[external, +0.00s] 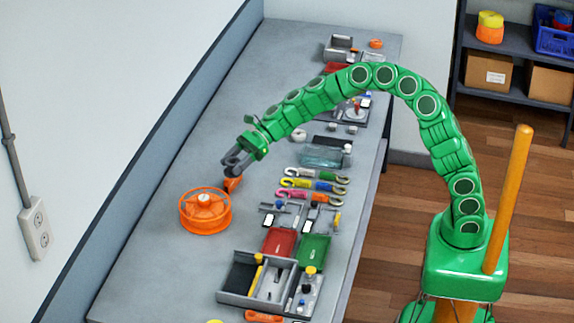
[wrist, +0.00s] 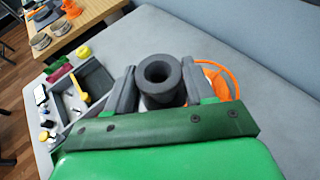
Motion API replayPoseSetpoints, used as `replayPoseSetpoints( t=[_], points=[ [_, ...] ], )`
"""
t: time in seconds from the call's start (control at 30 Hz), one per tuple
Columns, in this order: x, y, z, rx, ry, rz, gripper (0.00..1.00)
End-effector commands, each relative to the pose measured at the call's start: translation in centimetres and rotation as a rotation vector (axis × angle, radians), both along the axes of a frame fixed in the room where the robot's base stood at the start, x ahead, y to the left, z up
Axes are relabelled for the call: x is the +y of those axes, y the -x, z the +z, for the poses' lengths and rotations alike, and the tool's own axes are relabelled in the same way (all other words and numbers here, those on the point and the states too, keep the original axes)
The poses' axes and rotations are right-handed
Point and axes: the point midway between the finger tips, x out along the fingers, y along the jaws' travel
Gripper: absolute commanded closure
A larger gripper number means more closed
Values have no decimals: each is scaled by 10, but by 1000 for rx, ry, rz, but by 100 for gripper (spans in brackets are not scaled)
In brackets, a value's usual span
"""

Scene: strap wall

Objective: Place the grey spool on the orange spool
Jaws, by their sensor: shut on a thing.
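The orange spool (external: 205,222) lies flat on the grey bench in the external view, with open spokes and a pale hub on top. My gripper (external: 235,163) is above the bench, up and to the right of the orange spool and apart from it. In the wrist view my gripper (wrist: 159,82) is shut on the grey spool (wrist: 146,75), a dark grey ring with a round hole, one finger on each side. The orange spool (wrist: 232,83) shows partly behind the right finger. In the external view the grey spool is hard to tell from the dark fingers.
A small orange piece (external: 232,185) is just below my gripper, beside the orange spool. Coloured-handled straps (external: 313,184), red and green trays (external: 280,242) and a grey divided tray (external: 232,295) lie right and near. The wall runs along the left; bench left of the spool is clear.

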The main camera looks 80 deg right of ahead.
Motion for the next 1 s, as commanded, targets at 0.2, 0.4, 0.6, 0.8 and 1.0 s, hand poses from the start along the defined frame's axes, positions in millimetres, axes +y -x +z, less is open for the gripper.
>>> replayPoseSetpoints(
  t=[0.2, 0.4, 0.6, 0.8, 1.0],
  points=[
    [3, -24, -11, 1, 1, 0, 77],
    [4, -44, -20, 0, 1, -2, 77],
    [7, -62, -34, 2, 0, 1, 77],
    [9, -76, -52, 0, 0, 1, 77],
    [9, -91, -68, -1, 2, -1, 77]
  ],
)
